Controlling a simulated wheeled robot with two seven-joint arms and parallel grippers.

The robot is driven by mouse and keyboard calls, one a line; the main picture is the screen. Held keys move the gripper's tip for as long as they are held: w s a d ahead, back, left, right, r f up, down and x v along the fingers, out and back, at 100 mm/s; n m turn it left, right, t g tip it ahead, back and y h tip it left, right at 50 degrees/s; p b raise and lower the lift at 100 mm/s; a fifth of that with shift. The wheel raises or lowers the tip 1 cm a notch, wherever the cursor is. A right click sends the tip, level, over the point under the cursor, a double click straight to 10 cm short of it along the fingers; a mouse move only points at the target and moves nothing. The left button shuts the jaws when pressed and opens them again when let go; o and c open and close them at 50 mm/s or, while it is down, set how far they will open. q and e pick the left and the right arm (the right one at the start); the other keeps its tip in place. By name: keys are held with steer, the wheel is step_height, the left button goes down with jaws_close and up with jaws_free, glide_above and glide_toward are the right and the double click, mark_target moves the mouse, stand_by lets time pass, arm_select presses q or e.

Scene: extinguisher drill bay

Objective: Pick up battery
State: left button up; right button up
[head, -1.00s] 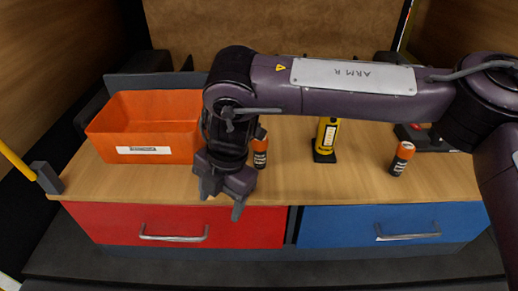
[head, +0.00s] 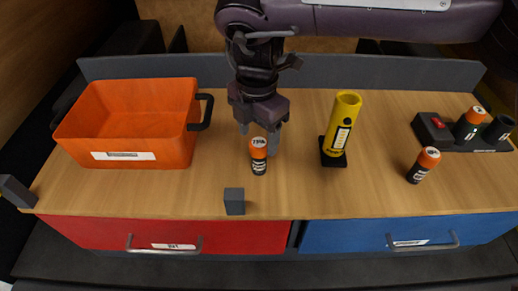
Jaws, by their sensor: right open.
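A battery (head: 258,155) with an orange top and black body stands on the wooden counter, near its middle. My right gripper (head: 259,135) points down at it from behind, open. Its fingers show on the left and right of the battery's top; I cannot tell whether they touch it. A second orange-and-black battery (head: 423,164) stands on the counter at the right. A third battery (head: 468,124) sits in a black charger (head: 437,130) with a red switch at the far right. My left gripper is not in view.
A yellow flashlight tube (head: 341,124) stands upright on a black base right of the gripper. An orange bin (head: 180,145) stands at the left. A small dark grey block (head: 234,202) sits near the counter's front edge. Red (head: 80,233) and blue (head: 340,237) drawers are below.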

mark_target(259, 142)
steer(key=shift+s+d+f+p, duration=0.1)
steer(key=shift+f+p, duration=0.4)
steer(key=shift+f, duration=0.45)
steer(key=f, duration=0.2)
steer(key=shift+w+f+p, duration=0.3)
steer(key=shift+f+p, duration=0.05)
steer(key=shift+w+f, duration=0.1)
steer(key=shift+f, duration=0.4)
steer(key=c, duration=1.2)
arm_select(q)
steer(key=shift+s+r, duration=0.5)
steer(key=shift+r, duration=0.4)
arm_select(e)
steer(key=shift+c, duration=0.2)
